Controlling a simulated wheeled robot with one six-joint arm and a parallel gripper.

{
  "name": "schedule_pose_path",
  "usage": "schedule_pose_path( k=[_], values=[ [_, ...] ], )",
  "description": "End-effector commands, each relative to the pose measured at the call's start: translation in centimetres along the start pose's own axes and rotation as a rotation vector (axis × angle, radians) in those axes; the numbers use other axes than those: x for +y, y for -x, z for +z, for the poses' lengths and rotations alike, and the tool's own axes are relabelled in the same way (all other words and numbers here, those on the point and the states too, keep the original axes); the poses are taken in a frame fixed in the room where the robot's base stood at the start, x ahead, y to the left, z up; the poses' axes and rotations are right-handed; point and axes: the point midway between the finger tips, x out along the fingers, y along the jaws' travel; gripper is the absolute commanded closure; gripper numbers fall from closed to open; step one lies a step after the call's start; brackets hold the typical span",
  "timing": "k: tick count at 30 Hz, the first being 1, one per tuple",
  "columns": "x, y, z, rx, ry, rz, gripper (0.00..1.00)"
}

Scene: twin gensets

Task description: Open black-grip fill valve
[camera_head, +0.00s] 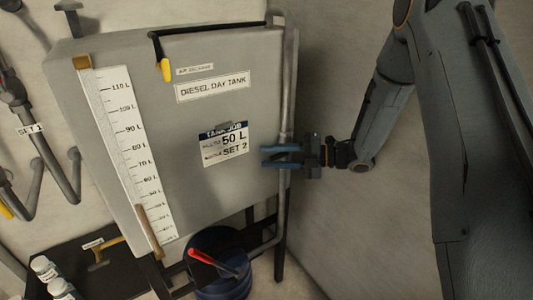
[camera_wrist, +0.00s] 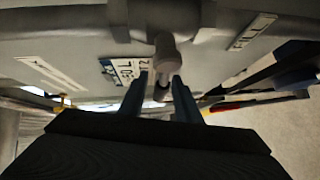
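The grey diesel day tank (camera_head: 190,120) has a vertical pipe (camera_head: 285,215) along its right side. My gripper (camera_head: 265,156) is at this pipe, with its two blue fingers apart and pointing left. In the wrist view my gripper (camera_wrist: 161,80) has a grey rounded fitting (camera_wrist: 166,52) between and just beyond its fingertips. A dark tip (camera_wrist: 160,92) shows between the fingers; it may be the black grip of the fill valve, but I cannot tell. The fingers do not clearly press on it. In the head view the valve is hidden or merges with my dark gripper.
A yellow-tipped handle (camera_head: 165,70) hangs above. A red-handled tool (camera_head: 203,257) lies over a blue drum (camera_head: 222,288) below. A bare wall (camera_head: 340,240) is at right.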

Motion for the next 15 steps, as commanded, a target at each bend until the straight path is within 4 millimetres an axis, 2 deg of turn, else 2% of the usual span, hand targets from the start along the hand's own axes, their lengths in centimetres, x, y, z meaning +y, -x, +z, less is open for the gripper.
schedule_pose_path(
  k=[6, 14, 15],
  values=[
    [0.0, -1.6, 0.1, -0.003, 0.000, -0.001, 0.70],
    [-0.1, -1.7, 0.1, -0.005, 0.000, 0.000, 0.70],
    [-0.1, -1.7, 0.2, -0.005, 0.000, 0.000, 0.73]
  ],
)
